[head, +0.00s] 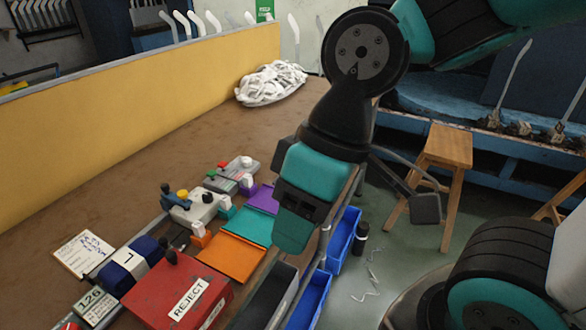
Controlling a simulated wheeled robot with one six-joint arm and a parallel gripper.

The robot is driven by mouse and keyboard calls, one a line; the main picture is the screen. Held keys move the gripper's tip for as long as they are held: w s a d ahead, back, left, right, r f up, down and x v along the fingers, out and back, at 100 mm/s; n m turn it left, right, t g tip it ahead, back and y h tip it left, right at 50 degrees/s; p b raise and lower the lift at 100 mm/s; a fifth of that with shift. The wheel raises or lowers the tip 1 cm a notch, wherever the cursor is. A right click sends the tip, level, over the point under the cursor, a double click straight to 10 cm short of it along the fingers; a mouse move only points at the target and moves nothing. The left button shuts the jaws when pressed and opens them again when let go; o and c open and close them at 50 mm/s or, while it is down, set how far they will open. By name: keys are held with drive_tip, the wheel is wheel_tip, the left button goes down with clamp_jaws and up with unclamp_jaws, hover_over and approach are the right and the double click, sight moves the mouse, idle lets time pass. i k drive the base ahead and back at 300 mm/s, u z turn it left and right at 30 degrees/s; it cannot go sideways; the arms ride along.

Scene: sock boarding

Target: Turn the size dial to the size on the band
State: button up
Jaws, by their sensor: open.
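A navy sock bundle (148,249) lies at the lower left with a white band (124,262) around it. The band bears one dark mark, like a 7 or a turned L; I cannot tell which. A pale grey box (199,210) beyond it carries a yellow knob (183,194) and a dark knob (165,188). A second grey box (232,178) behind has small red, green and white parts. I cannot make out which part is the size dial or its setting. My arm hangs over the bench's right side; my gripper's jaws do not show.
A red REJECT box (178,290) stands in front, beside a counter reading 126 (94,305). Orange (232,258), teal (246,226) and purple (263,198) panels line the bench's right side. Blue bins (343,239) hang at its edge. A white pile (272,83) lies far back. The brown bench middle is clear.

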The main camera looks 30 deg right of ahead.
sight(208, 197)
drive_tip(key=z, duration=1)
drive_tip(key=k, duration=0.75)
drive_tip(key=u, duration=0.95)
drive_tip(key=i, duration=1)
